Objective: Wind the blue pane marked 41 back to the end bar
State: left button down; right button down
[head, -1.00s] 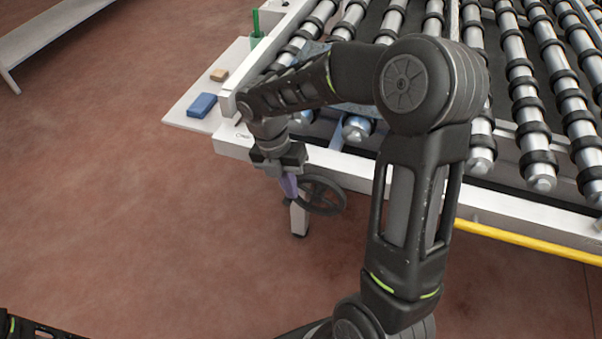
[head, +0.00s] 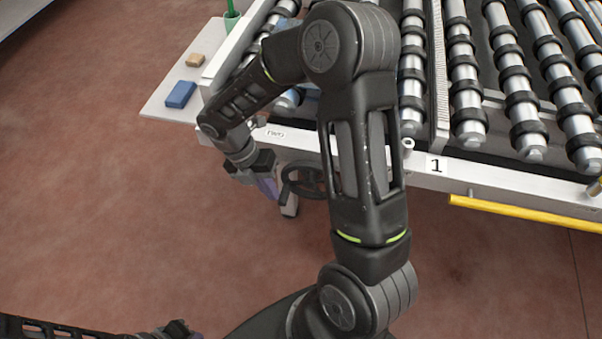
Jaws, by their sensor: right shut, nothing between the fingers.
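A dark handwheel (head: 316,188) sits under the front edge of the roller table (head: 480,180), partly behind my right arm. My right gripper (head: 270,188) is just left of the wheel's rim, pointing down, shut and empty. I cannot tell whether it touches the rim. A bluish patch (head: 286,23) on the rollers behind my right arm may be part of the blue pane. Most of that area is hidden, and no number 41 can be read. My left gripper (head: 178,331) is at the bottom edge, cut off, far from the table.
A yellow bar (head: 525,219) runs along the front right. A label 1 (head: 436,165) marks the frame. The floor at left is clear.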

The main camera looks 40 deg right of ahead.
pick_arm(q)
jog(key=shift+f, duration=0.3)
pick_arm(e)
jog(key=shift+x, duration=1.35)
jog(key=shift+w+a+f, duration=0.1)
jog(key=shift+w+a, duration=0.05)
jog(key=shift+w, duration=0.05)
